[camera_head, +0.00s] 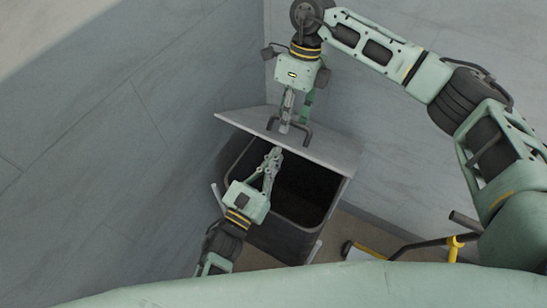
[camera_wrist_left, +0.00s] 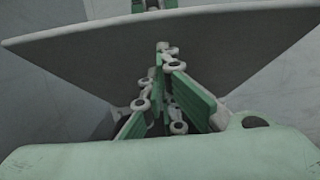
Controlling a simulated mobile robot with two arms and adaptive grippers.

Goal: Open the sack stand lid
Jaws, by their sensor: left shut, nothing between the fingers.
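The sack stand lid (camera_head: 335,150) is a flat grey plate, raised at a tilt above the dark, open-topped sack stand (camera_head: 282,236). A dark handle (camera_head: 307,135) stands on the lid's upper face. My right gripper (camera_head: 285,128) is at this handle; I cannot tell whether its fingers grip the bar. My left gripper (camera_head: 275,154) is shut and empty, its tips at the lid's near edge over the opening. In the left wrist view the lid (camera_wrist_left: 235,50) spans the picture just beyond the left fingers (camera_wrist_left: 162,50). Whether they touch it is unclear.
Grey walls (camera_head: 120,130) meet in a corner behind the stand. A yellow and black pedal or tool-like part (camera_head: 365,250) lies on the brown floor to the right of the stand. Room there is small.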

